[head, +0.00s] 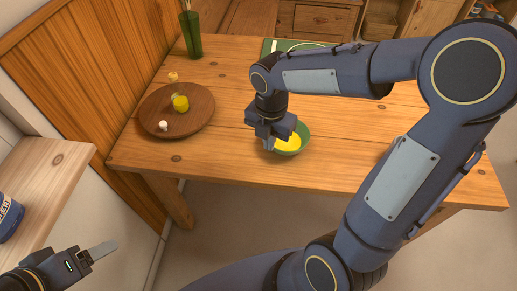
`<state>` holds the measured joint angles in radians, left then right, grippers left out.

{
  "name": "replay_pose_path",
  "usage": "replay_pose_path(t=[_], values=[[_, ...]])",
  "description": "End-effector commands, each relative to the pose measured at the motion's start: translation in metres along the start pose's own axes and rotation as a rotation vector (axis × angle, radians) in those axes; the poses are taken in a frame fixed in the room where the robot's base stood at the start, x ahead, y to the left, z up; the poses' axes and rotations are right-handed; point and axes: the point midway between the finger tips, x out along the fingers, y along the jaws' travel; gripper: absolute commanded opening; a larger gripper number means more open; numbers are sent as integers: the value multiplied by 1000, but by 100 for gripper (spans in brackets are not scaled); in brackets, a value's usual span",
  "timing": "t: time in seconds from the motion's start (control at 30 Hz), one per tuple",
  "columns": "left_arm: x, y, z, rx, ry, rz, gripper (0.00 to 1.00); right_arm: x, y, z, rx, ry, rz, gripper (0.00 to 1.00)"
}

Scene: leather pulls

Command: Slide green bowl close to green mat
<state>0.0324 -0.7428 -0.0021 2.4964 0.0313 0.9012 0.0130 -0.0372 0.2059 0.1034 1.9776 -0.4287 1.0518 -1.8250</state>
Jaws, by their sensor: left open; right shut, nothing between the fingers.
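The green bowl (304,134), yellow inside, sits near the front edge of the wooden table. My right gripper (271,142) is shut and empty, right at the bowl's left side and covering part of it. I cannot tell whether it touches the rim. The green mat (268,46) lies at the back of the table with a round plate on it. My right arm hides part of the mat. My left gripper (98,252) is open at the lower left, away from the table and far from the bowl.
A round wooden board (203,117) with a yellow cup (181,103) and small items lies on the left of the table. A green vase (192,35) stands at the back left. A side shelf (45,170) is at far left. Table between bowl and mat looks clear, partly hidden.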

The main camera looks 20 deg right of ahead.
Motion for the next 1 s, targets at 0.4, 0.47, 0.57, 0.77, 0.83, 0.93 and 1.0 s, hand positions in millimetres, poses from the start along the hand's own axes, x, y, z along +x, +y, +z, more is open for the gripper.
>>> replay_pose_path(t=[0.4, 0.47, 0.57, 0.77, 0.83, 0.93, 1.0], values=[[11, -5, 5, 0, 0, 0, 70, 83, -2, -1, 4, 4, -5, 0], [12, -6, 6, 0, 0, 0, 70, 95, -2, -1, 4, 4, -4, 0], [8, -3, 4, 0, -1, 0, 70, 93, -1, 14, 12, 1, 1, 0], [5, -2, 3, 0, 0, 0, 70, 94, -1, 35, 8, 2, 1, 0], [5, -2, 2, 0, 0, 0, 70, 94, -1, 38, 7, 2, 1, 0], [5, -2, 2, 0, 0, 0, 70, 94, -1, 40, 6, 2, 1, 0], [5, -2, 3, 0, 0, 0, 70, 94, -1, 40, 6, 2, 1, 0]])
